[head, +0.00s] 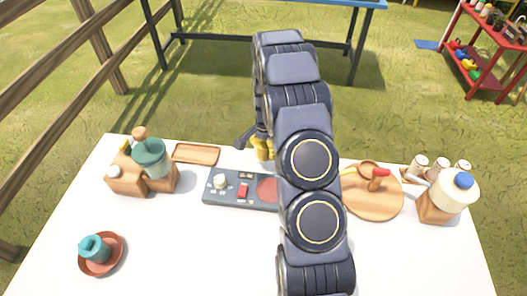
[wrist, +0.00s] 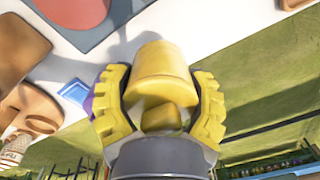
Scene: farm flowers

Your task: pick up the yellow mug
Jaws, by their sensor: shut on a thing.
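The yellow mug (wrist: 162,62) is in the middle of the wrist view, between the two ridged yellow fingers of my gripper (wrist: 160,95). The fingers press on it from both sides. A squarish yellow part shows on its near side, between the fingers. In the head view a small patch of yellow (head: 262,148) shows beside my arm near the far edge of the white table; I cannot tell whether it is mug or finger. My arm hides the rest of the gripper there.
The white table (head: 170,250) holds a grey panel (head: 222,201) with a red disc, a wooden tray (head: 195,154), a teal cup (head: 95,247) on a red saucer (head: 103,268), and a round wooden board (head: 375,207). A white jar (head: 452,190) stands at right. The front left is mostly clear.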

